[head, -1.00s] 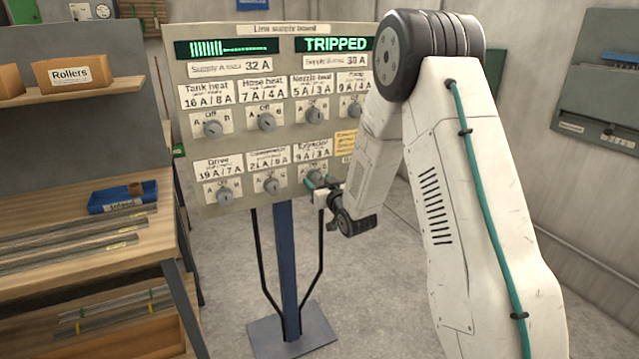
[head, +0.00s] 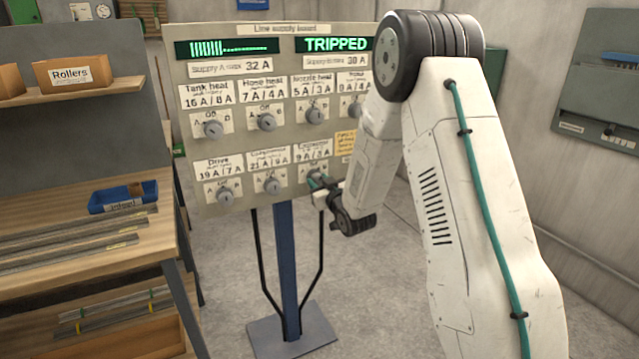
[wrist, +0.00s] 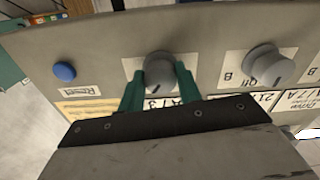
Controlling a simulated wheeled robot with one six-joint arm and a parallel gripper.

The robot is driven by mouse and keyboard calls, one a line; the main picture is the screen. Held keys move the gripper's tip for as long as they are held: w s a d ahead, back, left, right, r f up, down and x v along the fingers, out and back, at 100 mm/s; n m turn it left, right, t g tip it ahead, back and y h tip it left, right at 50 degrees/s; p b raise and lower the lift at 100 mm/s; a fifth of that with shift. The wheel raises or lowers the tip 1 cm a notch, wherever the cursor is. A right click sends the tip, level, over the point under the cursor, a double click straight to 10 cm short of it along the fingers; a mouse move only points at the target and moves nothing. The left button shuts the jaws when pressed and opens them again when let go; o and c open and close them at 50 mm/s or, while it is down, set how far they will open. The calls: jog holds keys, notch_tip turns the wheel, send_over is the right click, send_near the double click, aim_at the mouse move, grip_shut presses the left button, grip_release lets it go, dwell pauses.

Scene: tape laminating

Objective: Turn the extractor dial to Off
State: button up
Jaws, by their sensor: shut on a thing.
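The extractor dial (wrist: 158,68) is a round grey knob in the lower row of the supply board (head: 235,140), third from the left. My gripper (wrist: 160,82) has its two green fingers closed around this dial, one on each side. In the head view my gripper (head: 317,182) covers most of the dial and its position marks. In the wrist view the board appears upside down, and the fingers hide part of the extractor label. I cannot tell which mark the dial points at.
A neighbouring grey dial (wrist: 268,65) sits close beside the held one. A blue Reset button (wrist: 64,72) is on the other side. The right display (head: 334,44) reads TRIPPED; the left display (head: 226,48) shows a green bar. A wooden bench (head: 90,235) stands at left.

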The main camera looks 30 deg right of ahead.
jog(key=n, duration=0.7)
jog(key=shift+d, duration=0.1)
dwell(0.5)
jog(key=o, duration=1)
jog(key=s, duration=0.8)
